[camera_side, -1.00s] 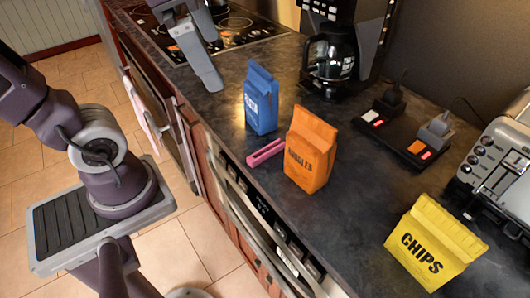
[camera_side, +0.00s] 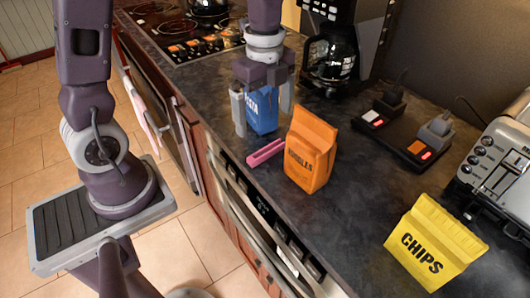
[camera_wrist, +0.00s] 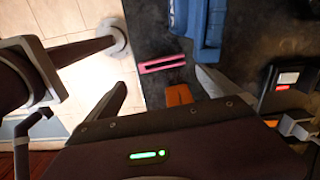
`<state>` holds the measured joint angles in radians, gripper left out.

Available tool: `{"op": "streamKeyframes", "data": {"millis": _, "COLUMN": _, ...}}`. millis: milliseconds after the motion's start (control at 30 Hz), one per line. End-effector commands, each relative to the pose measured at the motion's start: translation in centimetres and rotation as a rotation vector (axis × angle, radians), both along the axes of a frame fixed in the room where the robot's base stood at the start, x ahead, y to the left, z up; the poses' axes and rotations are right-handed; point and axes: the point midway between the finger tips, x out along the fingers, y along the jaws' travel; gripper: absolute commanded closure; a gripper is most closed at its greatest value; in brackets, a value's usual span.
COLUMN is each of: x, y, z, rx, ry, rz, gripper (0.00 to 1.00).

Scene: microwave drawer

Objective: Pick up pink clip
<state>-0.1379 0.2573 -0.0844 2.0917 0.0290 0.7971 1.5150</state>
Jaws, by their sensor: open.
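The pink clip (camera_side: 265,153) lies flat on the dark counter near its front edge, just left of the orange noodles bag (camera_side: 311,149). In the wrist view the pink clip (camera_wrist: 162,64) shows ahead of the fingers, toward the left of the gap between them. My gripper (camera_side: 263,120) is open and points down, above the counter and around or in front of the blue pasta bag (camera_side: 262,118); I cannot tell whether it touches the bag.
A yellow chips bag (camera_side: 435,243) stands at the front right. A coffee maker (camera_side: 330,60) is behind, with a black switch panel (camera_side: 395,135) and a toaster (camera_side: 500,165) to the right. The stove (camera_side: 185,35) is at the far left. Counter between noodles and chips is clear.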

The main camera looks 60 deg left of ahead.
Motion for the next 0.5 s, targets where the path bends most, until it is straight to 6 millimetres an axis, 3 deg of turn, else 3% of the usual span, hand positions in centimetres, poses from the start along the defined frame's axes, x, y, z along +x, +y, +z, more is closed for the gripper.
{"op": "streamKeyframes", "data": {"millis": 33, "x": -0.1, "y": 0.0, "z": -1.3, "rx": -0.001, "ry": 0.006, "rz": 0.0, "gripper": 0.0}}
{"op": "streamKeyframes", "data": {"millis": 500, "x": 0.2, "y": -0.3, "z": -8.8, "rx": 0.001, "ry": 0.001, "rz": 0.001, "gripper": 0.0}}
